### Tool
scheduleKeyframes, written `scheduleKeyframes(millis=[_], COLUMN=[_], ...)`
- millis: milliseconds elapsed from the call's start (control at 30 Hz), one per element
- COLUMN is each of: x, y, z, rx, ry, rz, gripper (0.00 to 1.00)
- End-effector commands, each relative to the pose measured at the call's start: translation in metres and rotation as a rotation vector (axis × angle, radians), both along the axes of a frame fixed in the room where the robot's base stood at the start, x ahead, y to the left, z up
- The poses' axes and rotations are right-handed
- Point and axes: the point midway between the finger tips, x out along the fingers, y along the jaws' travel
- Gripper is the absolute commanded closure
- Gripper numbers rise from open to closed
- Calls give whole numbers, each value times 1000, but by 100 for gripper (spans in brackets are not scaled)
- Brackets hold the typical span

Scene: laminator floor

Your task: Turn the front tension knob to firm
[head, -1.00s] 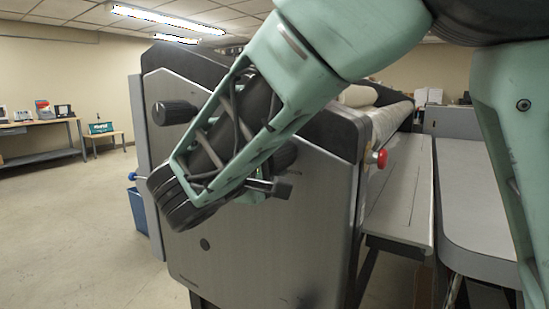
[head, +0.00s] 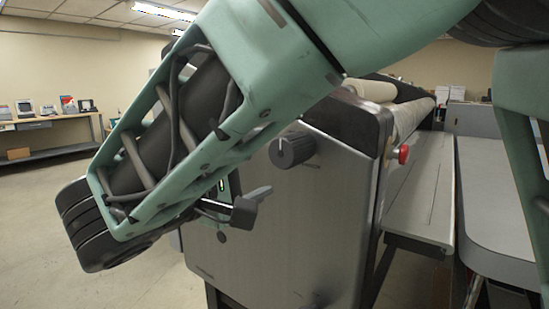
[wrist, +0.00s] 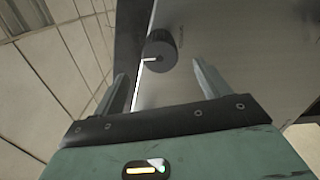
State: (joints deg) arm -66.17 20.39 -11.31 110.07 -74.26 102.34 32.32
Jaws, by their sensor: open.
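A dark round knob (head: 292,150) stands out from the upper part of the machine's grey side panel in the head view. A dark knob with a pale pointer line (wrist: 161,51) shows in the wrist view, with small printing beside it. I cannot tell whether these are the same knob. My gripper (wrist: 160,70) is open and empty in the wrist view, its fingers apart to the left and right. The knob appears beyond the fingertips, roughly between them and not gripped.
The laminator's side panel (head: 290,230) fills the middle of the head view. A red button (head: 404,154) sits on its right edge, by a long grey table (head: 425,190). A workbench (head: 55,120) stands far left. The floor at left is open.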

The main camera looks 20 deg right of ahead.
Motion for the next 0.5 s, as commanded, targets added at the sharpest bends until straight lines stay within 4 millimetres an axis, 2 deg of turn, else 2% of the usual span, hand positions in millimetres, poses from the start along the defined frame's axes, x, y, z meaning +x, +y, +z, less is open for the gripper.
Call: scheduleKeyframes(millis=[33,200,500], x=[-7,-24,-36], y=[10,34,49], z=[-1,0,0], rx=[0,0,0], ry=[0,0,0], rz=[4,3,0], gripper=[25,25,25])
